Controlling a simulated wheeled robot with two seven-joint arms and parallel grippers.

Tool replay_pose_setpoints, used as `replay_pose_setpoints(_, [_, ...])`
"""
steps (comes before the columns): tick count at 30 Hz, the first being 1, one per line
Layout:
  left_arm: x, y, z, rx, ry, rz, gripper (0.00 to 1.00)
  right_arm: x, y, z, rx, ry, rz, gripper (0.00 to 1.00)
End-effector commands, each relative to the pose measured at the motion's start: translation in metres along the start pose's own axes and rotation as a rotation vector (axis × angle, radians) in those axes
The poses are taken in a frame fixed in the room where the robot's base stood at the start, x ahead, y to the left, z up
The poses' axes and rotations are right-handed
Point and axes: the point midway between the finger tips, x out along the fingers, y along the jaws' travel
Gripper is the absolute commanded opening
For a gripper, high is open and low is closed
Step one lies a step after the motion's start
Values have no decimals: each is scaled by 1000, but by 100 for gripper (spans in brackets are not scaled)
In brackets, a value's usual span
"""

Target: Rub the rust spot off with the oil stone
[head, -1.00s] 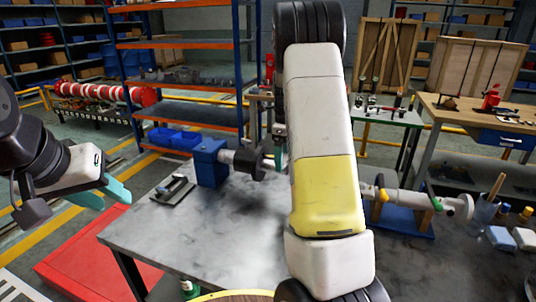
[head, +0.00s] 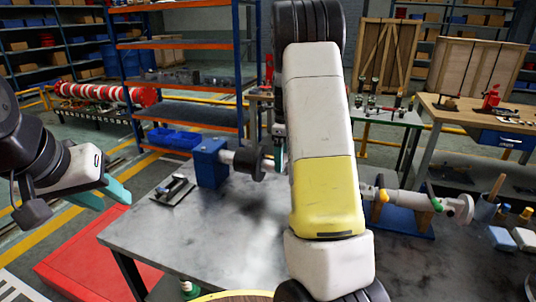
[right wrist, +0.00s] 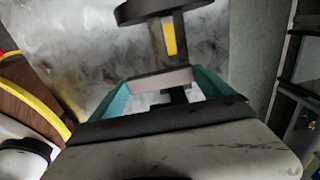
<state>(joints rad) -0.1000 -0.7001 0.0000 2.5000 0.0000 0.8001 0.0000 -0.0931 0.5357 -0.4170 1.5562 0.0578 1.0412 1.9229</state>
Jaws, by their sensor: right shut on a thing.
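A steel shaft (head: 229,157) with a dark disc (head: 246,161) runs from a blue block (head: 211,163) on the bench; my right arm covers its middle. In the right wrist view the shaft (right wrist: 152,42) bears an orange rust spot (right wrist: 170,36) below the dark disc. My right gripper (right wrist: 163,88) is shut on a pale block (right wrist: 160,80), which looks like the oil stone, at the shaft just below the spot. Whether the stone touches the shaft I cannot tell. My left gripper (head: 108,193) is open and empty, left of the bench.
The grey bench (head: 160,225) has clear room at its front left. At the right are a blue cradle (head: 405,219) under the shaft's end, a cup (head: 485,208) and small boxes (head: 501,237). A red platform (head: 85,270) stands left.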

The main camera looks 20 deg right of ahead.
Motion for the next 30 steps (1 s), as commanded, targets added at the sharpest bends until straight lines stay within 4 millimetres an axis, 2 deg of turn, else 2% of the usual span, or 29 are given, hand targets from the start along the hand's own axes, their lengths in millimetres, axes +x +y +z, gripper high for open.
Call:
replay_pose_setpoints(7, [0, 0, 0, 0, 0, 0, 36, 2, -16, 0, 0, -1, -1, 58])
replay_pose_setpoints(17, [0, 0, 0, 0, 0, 0, 36, 0, -18, 0, 0, -1, -1, 58])
replay_pose_setpoints(30, [0, 0, 0, 0, 0, 0, 36, -39, -19, 0, -1, -2, -3, 58])
